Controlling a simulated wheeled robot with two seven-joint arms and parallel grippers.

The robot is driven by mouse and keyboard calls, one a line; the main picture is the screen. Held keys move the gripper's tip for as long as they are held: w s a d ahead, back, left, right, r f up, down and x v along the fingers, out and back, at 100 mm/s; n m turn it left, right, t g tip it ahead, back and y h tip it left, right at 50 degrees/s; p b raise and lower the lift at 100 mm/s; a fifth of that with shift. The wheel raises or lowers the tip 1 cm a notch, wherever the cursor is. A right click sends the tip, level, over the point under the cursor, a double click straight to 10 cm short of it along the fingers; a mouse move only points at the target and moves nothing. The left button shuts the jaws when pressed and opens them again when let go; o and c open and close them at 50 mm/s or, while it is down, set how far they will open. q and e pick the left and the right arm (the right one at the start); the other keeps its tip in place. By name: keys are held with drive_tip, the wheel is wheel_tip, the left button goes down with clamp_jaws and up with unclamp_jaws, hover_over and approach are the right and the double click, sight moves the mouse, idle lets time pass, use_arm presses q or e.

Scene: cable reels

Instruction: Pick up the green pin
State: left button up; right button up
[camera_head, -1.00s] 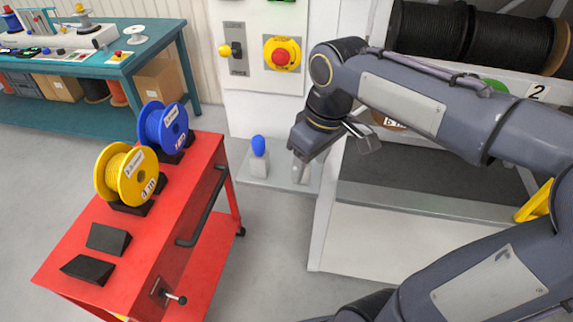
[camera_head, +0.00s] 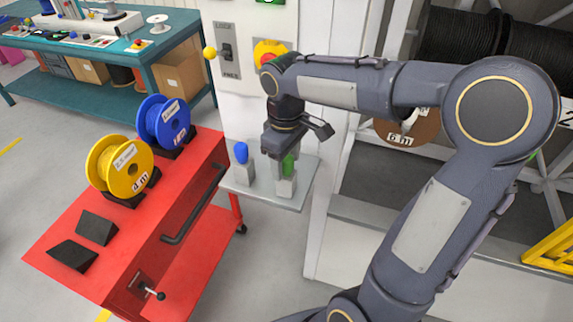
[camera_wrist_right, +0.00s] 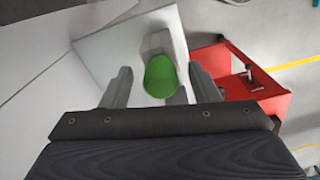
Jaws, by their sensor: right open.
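The green pin (camera_head: 289,164) stands in a grey holder on a small light shelf (camera_head: 268,199) fixed to the white cabinet. A blue pin (camera_head: 241,152) stands in a similar holder to its left. My right gripper (camera_head: 285,174) points down over the green pin, partly hiding it. In the right wrist view the green pin (camera_wrist_right: 160,76) lies between the two open fingers of the right gripper (camera_wrist_right: 153,92). Whether the fingers touch it, I cannot tell. My left gripper is not in view.
A red cart (camera_head: 150,232) carrying a yellow reel (camera_head: 120,167) and a blue reel (camera_head: 165,122) stands to the left. A lever switch (camera_head: 227,55) and a yellow-backed emergency button (camera_head: 268,48) are on the cabinet above the shelf. A reel rack is at right.

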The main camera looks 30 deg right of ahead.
drive_tip(key=shift+c, duration=0.3)
drive_tip(key=c, duration=1)
drive_tip(key=shift+r, duration=0.1)
wheel_tip(320, 180, up, 10)
drive_tip(key=shift+f, duration=0.1)
